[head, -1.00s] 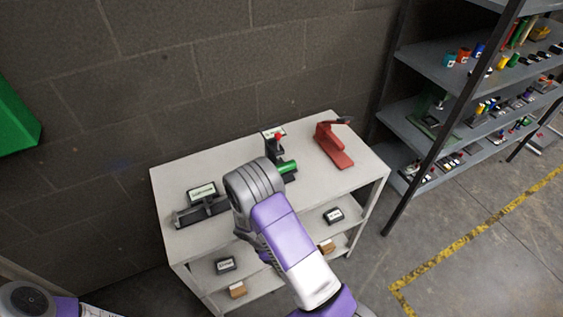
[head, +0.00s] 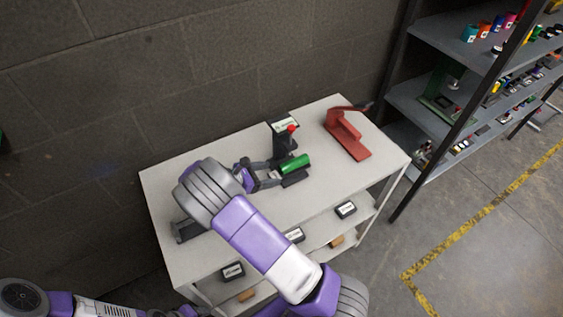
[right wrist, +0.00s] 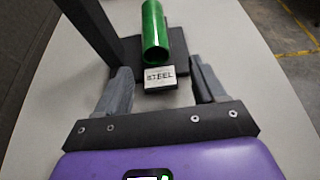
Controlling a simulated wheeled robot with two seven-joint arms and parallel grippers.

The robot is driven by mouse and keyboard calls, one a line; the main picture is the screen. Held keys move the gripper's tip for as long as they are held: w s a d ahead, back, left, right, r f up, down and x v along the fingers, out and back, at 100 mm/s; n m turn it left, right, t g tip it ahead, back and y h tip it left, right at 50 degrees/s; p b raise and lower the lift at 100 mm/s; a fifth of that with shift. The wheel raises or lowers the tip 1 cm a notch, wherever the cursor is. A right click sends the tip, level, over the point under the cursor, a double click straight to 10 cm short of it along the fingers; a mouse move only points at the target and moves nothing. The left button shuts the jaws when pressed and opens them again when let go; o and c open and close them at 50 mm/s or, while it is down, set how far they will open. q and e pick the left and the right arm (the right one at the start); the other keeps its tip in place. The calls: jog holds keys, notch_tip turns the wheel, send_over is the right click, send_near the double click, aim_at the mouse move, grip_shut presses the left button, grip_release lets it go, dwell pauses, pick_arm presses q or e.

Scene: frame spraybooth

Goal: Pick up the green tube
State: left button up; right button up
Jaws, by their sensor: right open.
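The green tube (head: 295,163) lies on a dark stand (head: 296,178) on top of the white shelf table. The right wrist view shows the tube (right wrist: 154,30) end-on and straight ahead, with a small "STEEL" label block (right wrist: 159,77) at its near end. My right gripper (head: 268,177) is open and empty, just left of the tube in the head view. In the right wrist view its two fingers (right wrist: 160,88) are spread, short of the tube and on either side of the label. My left gripper is not visible; only part of my left arm shows at lower left.
A dark post with a red knob (head: 291,129) stands right behind the tube. A red tool (head: 348,135) stands at the table's right. A dark holder (head: 187,231) is at the left, partly hidden by my arm. A loaded rack (head: 440,60) stands at the right.

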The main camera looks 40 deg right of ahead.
aim_at(280, 167)
jog(key=shift+w, duration=0.6)
jog(key=shift+d, duration=0.35)
jog(key=d, duration=0.2)
jog(key=s+d, duration=0.1)
jog(key=d, duration=0.1)
jog(key=d+f, duration=0.1)
jog(key=d, duration=0.1)
jog(key=shift+s+d+f+b, duration=0.1)
jog(key=shift+s+b, duration=0.2)
jog(key=shift+s, duration=0.05)
jog(key=shift+d+f, duration=0.1)
jog(key=shift+d, duration=0.15)
jog(key=shift+c, duration=0.5)
jog(key=c, duration=1.1)
jog(key=shift+o, duration=0.2)
